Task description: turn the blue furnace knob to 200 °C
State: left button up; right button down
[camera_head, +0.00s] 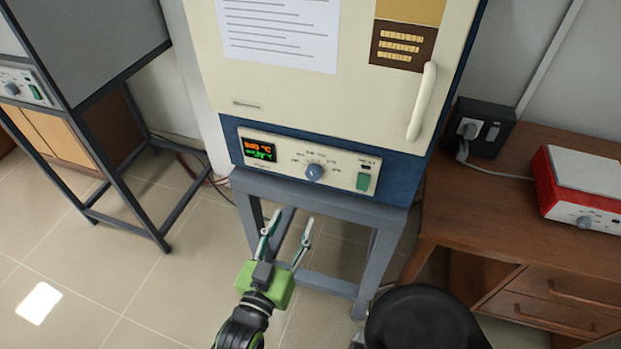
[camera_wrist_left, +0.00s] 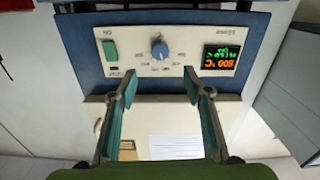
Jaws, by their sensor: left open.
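The furnace (camera_head: 290,105) is cream with a dark blue lower body. Its control panel (camera_head: 340,168) carries a round blue-grey knob (camera_head: 314,172) with scale marks around it. The knob also shows in the left wrist view (camera_wrist_left: 160,50), where the panel appears upside down. My left gripper (camera_head: 290,222) is open and empty, below the panel in the head view. In the left wrist view its fingers (camera_wrist_left: 162,90) spread apart with the knob between and beyond them, not touched. My right gripper is not in view.
A green switch (camera_head: 363,182) sits right of the knob. The furnace stands on a grey metal stand (camera_head: 310,199). A brown desk (camera_head: 500,212) with a red-and-white device (camera_head: 580,187) is at right. A black round seat (camera_head: 420,322) is at the lower middle. A grey frame stands left.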

aim_at(313, 177)
pick_arm(q)
jog(key=p+x, duration=0.2)
jog(key=x, duration=1)
jog(key=shift+w+r+p, duration=0.15)
jog(key=shift+w+p, duration=0.15)
jog(key=shift+w+d, duration=0.25)
jog(key=shift+w, duration=0.25)
jog(key=c, duration=1.1)
